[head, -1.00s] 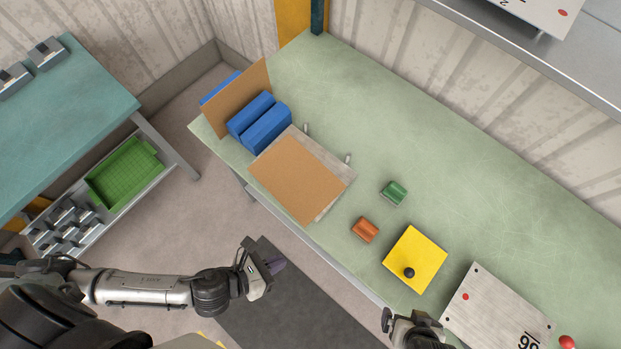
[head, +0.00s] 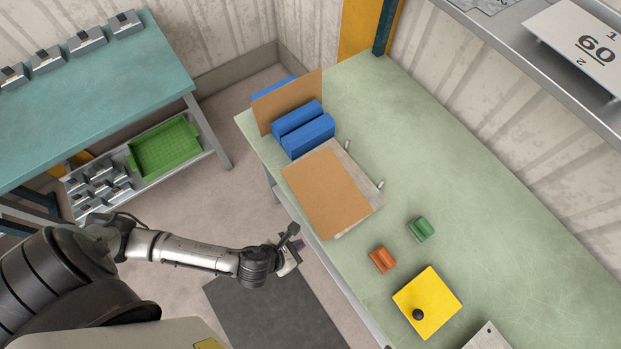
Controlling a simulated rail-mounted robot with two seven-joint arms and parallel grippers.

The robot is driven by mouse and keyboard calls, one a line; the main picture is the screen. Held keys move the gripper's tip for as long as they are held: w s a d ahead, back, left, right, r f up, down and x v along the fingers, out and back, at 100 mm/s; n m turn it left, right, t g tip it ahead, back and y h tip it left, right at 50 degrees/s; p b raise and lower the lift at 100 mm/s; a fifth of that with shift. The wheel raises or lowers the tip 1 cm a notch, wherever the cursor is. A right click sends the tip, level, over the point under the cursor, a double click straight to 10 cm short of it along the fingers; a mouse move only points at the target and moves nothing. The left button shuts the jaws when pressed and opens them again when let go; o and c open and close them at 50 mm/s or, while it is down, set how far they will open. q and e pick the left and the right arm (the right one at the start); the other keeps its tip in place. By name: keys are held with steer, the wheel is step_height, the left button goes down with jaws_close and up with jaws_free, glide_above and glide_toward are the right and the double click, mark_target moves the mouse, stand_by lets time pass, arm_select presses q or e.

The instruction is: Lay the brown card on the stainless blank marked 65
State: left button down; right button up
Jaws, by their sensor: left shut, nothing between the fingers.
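A brown card (head: 325,192) lies flat over a stainless blank (head: 362,213), of which only the right and lower edges show; any number on it is hidden. A second brown sheet (head: 290,100) stands upright against blue blocks (head: 303,127) at the table's far left end. My left gripper (head: 297,246) is shut and empty, left of the green table's front edge and below the card in the picture, apart from it. A corner of another stainless plate (head: 487,338) shows at the bottom edge, its marking out of view. My right gripper is out of view.
On the green table (head: 480,210) are an orange block (head: 382,259), a green block (head: 420,229) and a yellow plate (head: 437,293) with a black knob. The table's right side is clear.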

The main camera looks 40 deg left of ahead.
arm_select(q)
steer(key=shift+w+d+f+p, duration=0.1)
steer(key=shift+w+d, duration=0.1)
steer(key=shift+w, duration=0.5)
steer(key=shift+w+d+f+p, duration=0.1)
steer(key=shift+w+d, duration=0.15)
steer(key=shift+w, duration=0.5)
steer(key=shift+w+d+f+p, duration=0.1)
steer(key=shift+w+d, duration=0.1)
steer(key=shift+w, duration=0.5)
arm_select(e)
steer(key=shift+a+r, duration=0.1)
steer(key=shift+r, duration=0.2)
arm_select(q)
steer(key=shift+r, duration=0.1)
